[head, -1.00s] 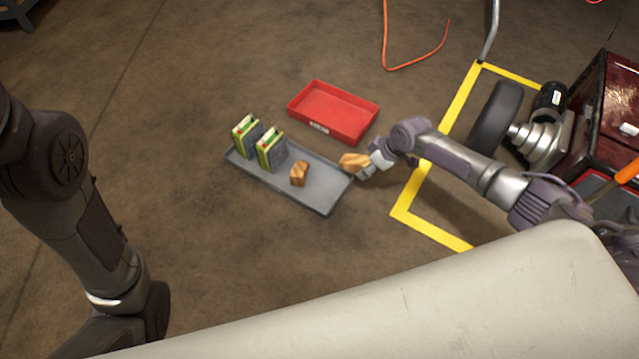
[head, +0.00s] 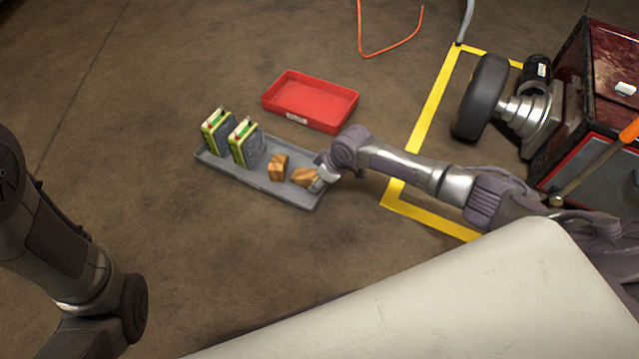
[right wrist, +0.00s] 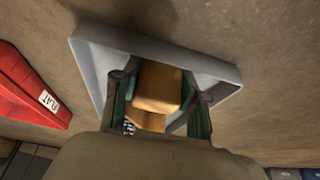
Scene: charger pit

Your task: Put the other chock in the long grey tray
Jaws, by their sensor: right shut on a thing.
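The long grey tray (head: 222,168) lies on the floor in the middle of the head view. One wooden chock (head: 278,167) sits in it, right of two green-and-grey boxes. My right gripper (head: 316,180) is shut on the other wooden chock (head: 304,177) over the tray's right end. In the right wrist view this chock (right wrist: 158,88) is between the two fingers, with the tray's rim (right wrist: 150,45) around it. I cannot tell whether it touches the tray floor. My left arm is at the left of the head view; its gripper is out of sight.
Two green-and-grey boxes (head: 243,143) stand in the tray's left part. A red tray (head: 311,101) with a label lies just behind. Yellow floor tape (head: 432,105), a wheel (head: 482,97) and a dark red cabinet (head: 597,110) are on the right. Floor left of the tray is clear.

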